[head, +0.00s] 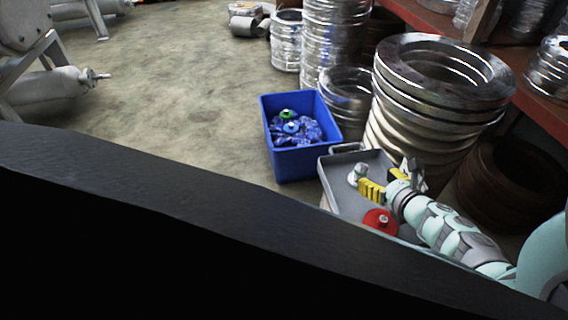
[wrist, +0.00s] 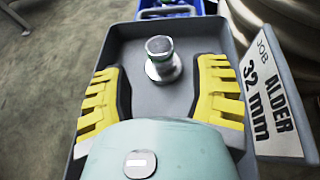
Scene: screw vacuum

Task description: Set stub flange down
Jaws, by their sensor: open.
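The stub flange (wrist: 163,66) is a shiny metal piece with a round base and a short upright neck. It stands upright on the floor of a grey tray (wrist: 190,31). In the head view the stub flange (head: 357,173) is near the tray's (head: 338,194) left part. My gripper (wrist: 161,78) has its yellow ribbed fingers spread wide on either side of the flange, with visible gaps. In the head view my gripper (head: 384,183) is low over the tray. Nothing is held between the fingers.
A blue bin (head: 296,165) with blue pieces stands beyond the tray. A red disc with a metal knob (head: 381,221) is at the tray's near side. Stacked metal rings (head: 391,95) stand close behind. A card (wrist: 270,95) reads "JOB ALDER 32 mm". Open floor lies left.

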